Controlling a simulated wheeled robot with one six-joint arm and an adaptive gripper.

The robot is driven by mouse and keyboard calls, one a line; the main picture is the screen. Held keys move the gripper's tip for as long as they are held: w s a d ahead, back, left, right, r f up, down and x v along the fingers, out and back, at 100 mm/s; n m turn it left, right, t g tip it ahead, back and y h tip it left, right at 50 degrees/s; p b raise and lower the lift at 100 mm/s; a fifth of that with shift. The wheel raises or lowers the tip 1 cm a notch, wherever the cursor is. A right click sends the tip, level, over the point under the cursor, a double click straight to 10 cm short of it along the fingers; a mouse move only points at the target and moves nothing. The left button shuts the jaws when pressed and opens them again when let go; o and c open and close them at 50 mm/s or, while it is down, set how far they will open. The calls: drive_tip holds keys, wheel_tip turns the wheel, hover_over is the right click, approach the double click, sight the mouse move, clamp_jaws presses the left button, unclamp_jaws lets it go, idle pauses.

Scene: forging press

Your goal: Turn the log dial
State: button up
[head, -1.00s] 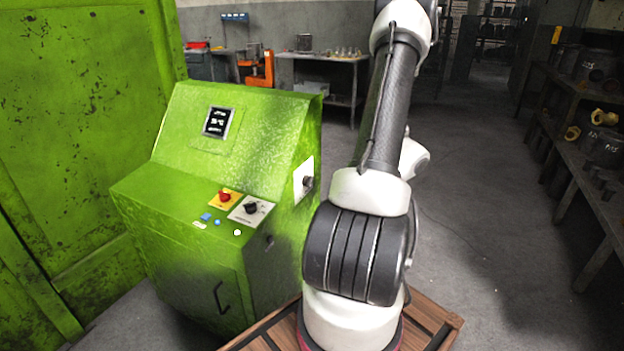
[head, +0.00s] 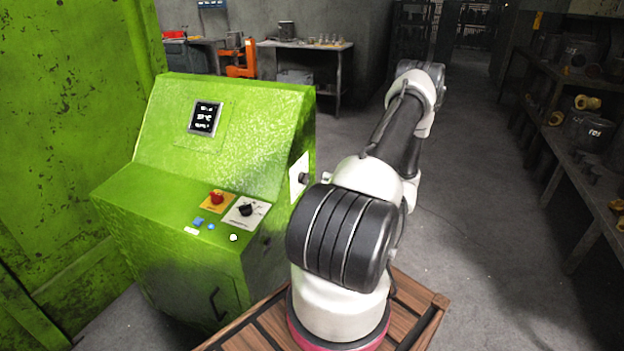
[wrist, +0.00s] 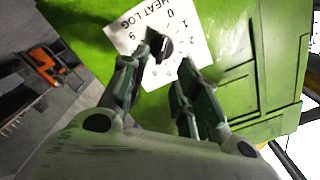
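The log dial is a black knob on a white plate on the right side wall of the green console; in the head view the dial (head: 303,178) shows edge-on. In the wrist view the dial (wrist: 160,46) sits near the top on a plate printed "HEAT LOG" with numbers around it. My gripper (wrist: 161,70) is open and empty. Its two fingers are spread and point toward the plate, with the left fingertip overlapping the plate close to the knob in the picture. I cannot tell whether it touches. The head view does not show my fingers.
The console's sloped top (head: 165,205) carries a red button (head: 217,197), another black knob (head: 246,209), small buttons and a screen (head: 204,117). A workbench (head: 305,45) stands behind, and a shelf with metal parts (head: 585,130) on the right. The floor between is clear.

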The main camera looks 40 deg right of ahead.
sight(304, 178)
drive_tip(key=x, duration=0.6)
drive_tip(key=shift+w+a, duration=0.15)
drive_tip(key=shift+w, duration=0.2)
clamp_jaws()
